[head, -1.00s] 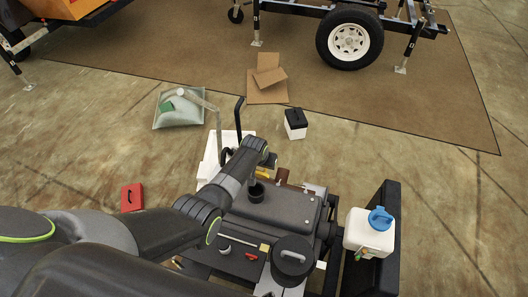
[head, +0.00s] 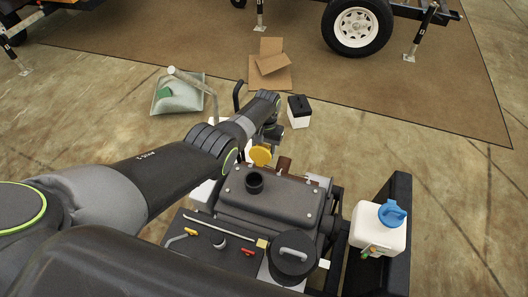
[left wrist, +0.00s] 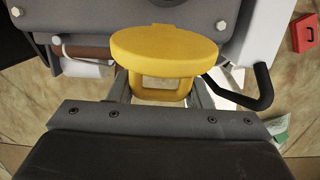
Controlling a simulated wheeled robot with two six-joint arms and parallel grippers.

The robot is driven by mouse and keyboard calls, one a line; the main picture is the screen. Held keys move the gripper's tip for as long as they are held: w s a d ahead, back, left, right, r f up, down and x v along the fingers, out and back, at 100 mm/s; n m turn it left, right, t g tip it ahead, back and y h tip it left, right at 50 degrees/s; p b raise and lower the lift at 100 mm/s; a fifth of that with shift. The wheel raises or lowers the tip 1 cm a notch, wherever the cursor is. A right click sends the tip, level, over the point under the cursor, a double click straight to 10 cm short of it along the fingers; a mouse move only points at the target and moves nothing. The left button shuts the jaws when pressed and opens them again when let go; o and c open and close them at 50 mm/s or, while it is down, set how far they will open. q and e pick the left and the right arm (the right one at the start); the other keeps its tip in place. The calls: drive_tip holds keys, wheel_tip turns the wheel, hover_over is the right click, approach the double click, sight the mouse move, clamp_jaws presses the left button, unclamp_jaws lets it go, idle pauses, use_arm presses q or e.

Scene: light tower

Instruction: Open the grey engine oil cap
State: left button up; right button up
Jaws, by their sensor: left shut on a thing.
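A yellow cap (head: 260,155) with a loop-shaped grip is at the far side of the grey engine (head: 275,200). My left gripper (left wrist: 162,92) is shut on the cap's grip, which shows between its fingers in the left wrist view. The cap is beside an open black filler neck (head: 254,181) on top of the engine, apart from it. A dark round lid with a light grey handle (head: 293,254) sits at the engine's near side. My right gripper is not in view.
A white container with a blue cap (head: 379,228) stands to the right, by a black panel (head: 397,190). A black-and-white box (head: 298,111), cardboard (head: 270,65) and a clear bag (head: 178,94) lie beyond the engine. A red case (left wrist: 304,33) shows in the left wrist view.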

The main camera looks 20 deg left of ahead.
use_arm(q)
drive_tip(key=shift+a+f, duration=0.1)
drive_tip(key=shift+a, duration=0.1)
idle(0.3)
drive_tip(key=o, duration=1.2)
drive_tip(key=shift+a, duration=0.1)
drive_tip(key=shift+r, duration=0.35)
drive_tip(key=shift+w+r+p, duration=0.45)
drive_tip(key=shift+r+p, duration=0.1)
drive_tip(key=shift+r, duration=2.2)
drive_tip(key=shift+w+r+p, duration=0.45)
drive_tip(key=shift+r+p, duration=0.15)
drive_tip(key=shift+r, duration=2.1)
drive_tip(key=shift+w+r+p, duration=0.45)
drive_tip(key=shift+r+p, duration=0.1)
drive_tip(key=shift+r, duration=2.2)
drive_tip(key=shift+c, duration=0.6)
